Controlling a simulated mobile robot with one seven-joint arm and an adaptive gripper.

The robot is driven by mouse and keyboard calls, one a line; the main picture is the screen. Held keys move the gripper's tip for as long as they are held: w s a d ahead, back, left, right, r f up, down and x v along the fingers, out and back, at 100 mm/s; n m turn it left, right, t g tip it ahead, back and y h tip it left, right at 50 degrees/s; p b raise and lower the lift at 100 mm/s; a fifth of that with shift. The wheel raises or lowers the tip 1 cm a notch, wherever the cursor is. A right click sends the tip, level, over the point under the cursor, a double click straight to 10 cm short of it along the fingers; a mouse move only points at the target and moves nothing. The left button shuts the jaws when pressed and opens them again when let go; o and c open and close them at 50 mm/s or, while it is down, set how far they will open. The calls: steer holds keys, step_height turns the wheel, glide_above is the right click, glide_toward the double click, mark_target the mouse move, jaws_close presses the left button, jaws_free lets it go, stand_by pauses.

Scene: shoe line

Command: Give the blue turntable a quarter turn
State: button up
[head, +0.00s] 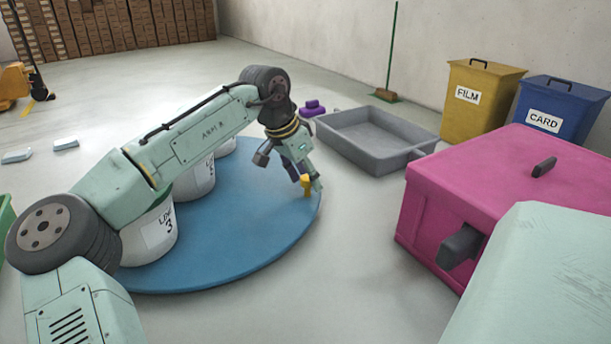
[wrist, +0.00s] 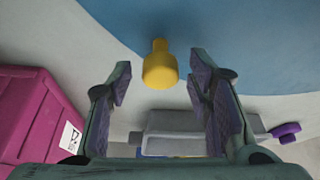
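The blue turntable (head: 235,220) is a flat round disc low over the floor, with white tubs (head: 152,232) on its left part, partly hidden by my arm. A yellow peg (head: 306,181) stands at its right edge. My gripper (head: 304,178) is at this peg, fingers pointing down towards it. In the wrist view, my gripper (wrist: 160,84) is open, with the yellow peg (wrist: 159,68) centred between the fingertips or just beyond them. I see no finger touching it. The blue disc (wrist: 235,40) fills the upper right there.
A grey tray (head: 348,146) and a purple object (head: 313,107) lie on the floor beyond the turntable. A pink box (head: 490,175) with dark handles stands at right. Yellow (head: 470,120) and blue (head: 548,92) bins stand by the wall. Floor between disc and pink box is clear.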

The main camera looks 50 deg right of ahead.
jaws_close()
stand_by(0.3)
stand_by(0.3)
